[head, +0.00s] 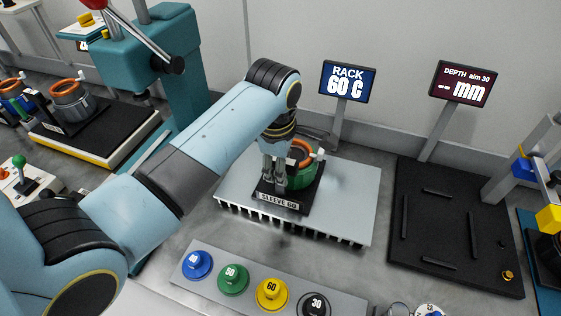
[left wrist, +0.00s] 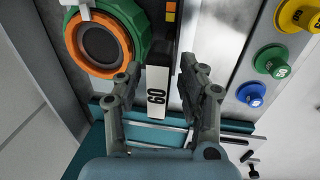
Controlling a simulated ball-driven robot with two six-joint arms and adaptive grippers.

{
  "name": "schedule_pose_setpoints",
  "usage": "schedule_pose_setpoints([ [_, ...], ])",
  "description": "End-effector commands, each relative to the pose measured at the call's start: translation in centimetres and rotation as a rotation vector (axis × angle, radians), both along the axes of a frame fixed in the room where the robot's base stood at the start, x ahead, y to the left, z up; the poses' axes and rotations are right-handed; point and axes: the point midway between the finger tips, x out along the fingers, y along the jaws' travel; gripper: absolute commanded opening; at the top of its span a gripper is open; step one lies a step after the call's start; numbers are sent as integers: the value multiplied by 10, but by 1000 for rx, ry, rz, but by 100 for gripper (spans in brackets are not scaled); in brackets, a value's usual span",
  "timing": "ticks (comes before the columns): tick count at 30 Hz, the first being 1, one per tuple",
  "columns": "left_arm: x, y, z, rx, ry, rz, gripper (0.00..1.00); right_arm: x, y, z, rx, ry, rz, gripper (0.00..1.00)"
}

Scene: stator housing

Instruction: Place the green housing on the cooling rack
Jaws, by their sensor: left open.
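The green housing (head: 309,179) has an orange ring on top and stands upright on a black base labelled SLEEVE 60 (head: 279,201). Base and housing are on the grey finned cooling rack (head: 345,205), near its middle. My left gripper (head: 279,183) is over the base, in front of the housing and partly hiding it. In the left wrist view the housing (left wrist: 136,15) is at the upper left, beside the open fingers (left wrist: 160,68). The white label (left wrist: 157,92) shows between the fingers, which look clear of it. My right gripper is out of view.
A sign reading RACK 60 C (head: 347,82) stands behind the rack. A black tray (head: 450,225) lies to the right. A button panel (head: 208,293) with blue, green, yellow and black buttons is in front. A teal press (head: 182,75) and another housing (head: 72,100) are at the left.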

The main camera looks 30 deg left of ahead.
Motion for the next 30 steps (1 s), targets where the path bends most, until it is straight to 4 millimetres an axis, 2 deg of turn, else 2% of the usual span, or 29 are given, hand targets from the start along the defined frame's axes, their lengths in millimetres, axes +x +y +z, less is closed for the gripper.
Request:
schedule_pose_setpoints([
  [5, -1, -1, 14, 0, -4, 0, 40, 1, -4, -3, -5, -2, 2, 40],
  [15, -12, -4, 86, -1, -5, 0, 40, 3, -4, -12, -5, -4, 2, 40],
  [18, -15, -4, 103, 0, -4, 1, 40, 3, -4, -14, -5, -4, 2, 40],
  [23, -17, -5, 117, 1, -2, 0, 40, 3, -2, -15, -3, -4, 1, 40],
  [30, -18, -5, 120, 0, 0, 0, 40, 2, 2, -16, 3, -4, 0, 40],
])
